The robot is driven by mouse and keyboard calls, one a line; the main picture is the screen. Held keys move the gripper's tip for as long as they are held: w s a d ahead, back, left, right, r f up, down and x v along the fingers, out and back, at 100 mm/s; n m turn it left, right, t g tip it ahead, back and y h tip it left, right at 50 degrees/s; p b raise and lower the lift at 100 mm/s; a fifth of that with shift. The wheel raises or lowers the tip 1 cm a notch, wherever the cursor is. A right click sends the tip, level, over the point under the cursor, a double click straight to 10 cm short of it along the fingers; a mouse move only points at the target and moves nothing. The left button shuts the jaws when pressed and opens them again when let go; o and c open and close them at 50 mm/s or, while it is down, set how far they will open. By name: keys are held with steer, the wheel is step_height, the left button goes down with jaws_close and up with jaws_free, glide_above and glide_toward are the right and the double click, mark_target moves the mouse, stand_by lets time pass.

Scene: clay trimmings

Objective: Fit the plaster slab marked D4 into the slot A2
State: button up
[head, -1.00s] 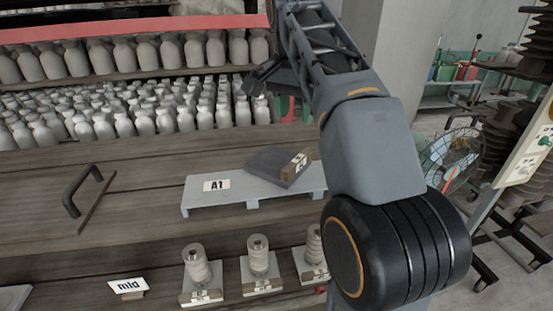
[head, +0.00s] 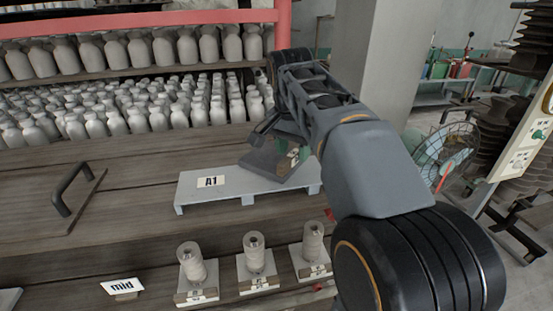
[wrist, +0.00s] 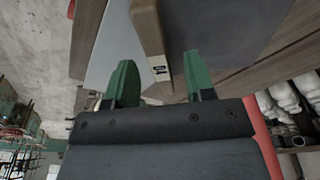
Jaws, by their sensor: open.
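A dark grey slab (head: 268,165) lies flat on a light grey raised stand (head: 225,187) marked A1. The slab has a wooden block with a small white label along one edge; the label is too small to read. My gripper (head: 293,152) is at the slab's right end, partly hidden by my arm. In the wrist view, the open green fingers (wrist: 160,78) stand on either side of the labelled end of the wooden block (wrist: 149,28), with gaps visible. The dark slab surface (wrist: 215,28) extends beyond it. No slot marked A2 is readable.
Several pale spools (head: 254,252) on small labelled bases stand in front on a lower step. A "mid" card (head: 122,286) is at front left. A board with a black handle (head: 72,188) lies left. Shelves of pale bottles (head: 150,105) stand behind.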

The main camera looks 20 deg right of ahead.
steer(key=shift+d+f, duration=0.1)
steer(key=shift+f, duration=0.7)
jaws_close()
